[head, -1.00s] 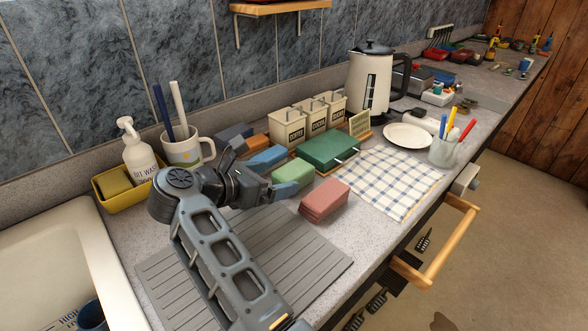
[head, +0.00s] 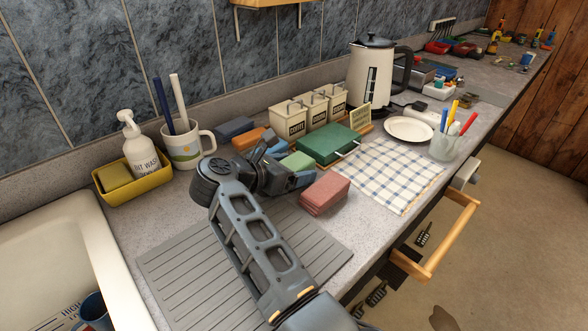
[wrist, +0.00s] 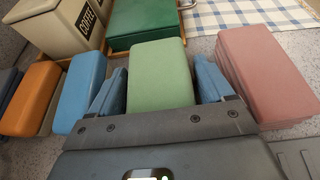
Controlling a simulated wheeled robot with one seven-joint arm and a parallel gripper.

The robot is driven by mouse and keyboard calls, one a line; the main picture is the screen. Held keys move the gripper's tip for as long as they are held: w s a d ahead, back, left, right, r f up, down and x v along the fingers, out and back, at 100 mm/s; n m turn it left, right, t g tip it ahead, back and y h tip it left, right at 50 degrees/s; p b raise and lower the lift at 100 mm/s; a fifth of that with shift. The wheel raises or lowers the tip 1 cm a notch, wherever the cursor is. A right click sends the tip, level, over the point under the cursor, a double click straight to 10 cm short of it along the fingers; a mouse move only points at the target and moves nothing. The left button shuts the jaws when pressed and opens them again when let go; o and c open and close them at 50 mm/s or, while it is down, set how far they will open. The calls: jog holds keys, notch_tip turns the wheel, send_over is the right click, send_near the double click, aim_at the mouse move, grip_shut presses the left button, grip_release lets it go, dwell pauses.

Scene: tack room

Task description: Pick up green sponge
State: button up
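The green sponge (wrist: 157,75) is a light green block lying on the counter between the two blue fingers of my gripper (wrist: 160,78) in the wrist view. One finger is on each side of it, very close to its long sides. I see no lift, and a firm grip does not show. In the head view, the green sponge (head: 297,161) is partly hidden behind my gripper (head: 294,164).
A pink sponge stack (wrist: 262,75) is close on the right. A blue sponge (wrist: 80,90) and an orange one (wrist: 31,98) are on the left. A dark green box (head: 328,143) is just behind. A grooved mat (head: 190,265) is in front.

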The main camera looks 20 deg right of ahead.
jog(key=c, duration=0.5)
jog(key=shift+r, duration=0.15)
